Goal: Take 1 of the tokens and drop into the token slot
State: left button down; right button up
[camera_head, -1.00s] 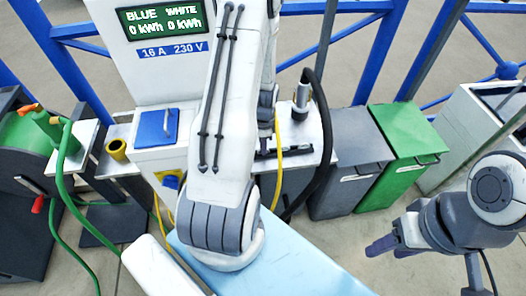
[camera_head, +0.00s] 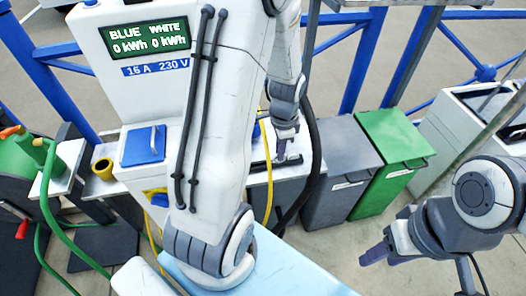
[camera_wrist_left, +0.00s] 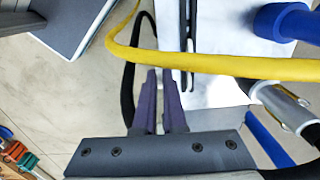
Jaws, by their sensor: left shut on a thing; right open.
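My left gripper (camera_head: 286,128) is over the white shelf beside the pedestal, fingers pointing down. In the left wrist view its purple fingers (camera_wrist_left: 161,98) are close together; what they hold is too small or hidden to make out, presumably a token. A narrow black strip (camera_wrist_left: 188,45) on the white shelf lies just beyond the fingertips; I cannot tell whether it is a token rack. No loose token can be made out. The token slot cannot be identified; my left arm covers part of the white pedestal (camera_head: 88,35). My right gripper (camera_head: 375,254) is open and empty at the lower right.
A yellow cable (camera_wrist_left: 220,66) crosses close to the left fingers, with a black cable (camera_head: 312,160) beside the shelf. A grey bin (camera_head: 343,160) and a green bin (camera_head: 388,150) stand to the right. A blue socket cover (camera_head: 143,146) and yellow cup (camera_head: 103,168) are left.

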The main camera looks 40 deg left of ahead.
pick_arm(q)
notch_tip(320, 180, up, 6)
jog(key=d+p, duration=0.2)
jog(key=p, duration=0.3)
jog(key=shift+w+d+r, duration=0.15)
jog(key=shift+d+r, duration=0.05)
jog(key=shift+r, duration=0.05)
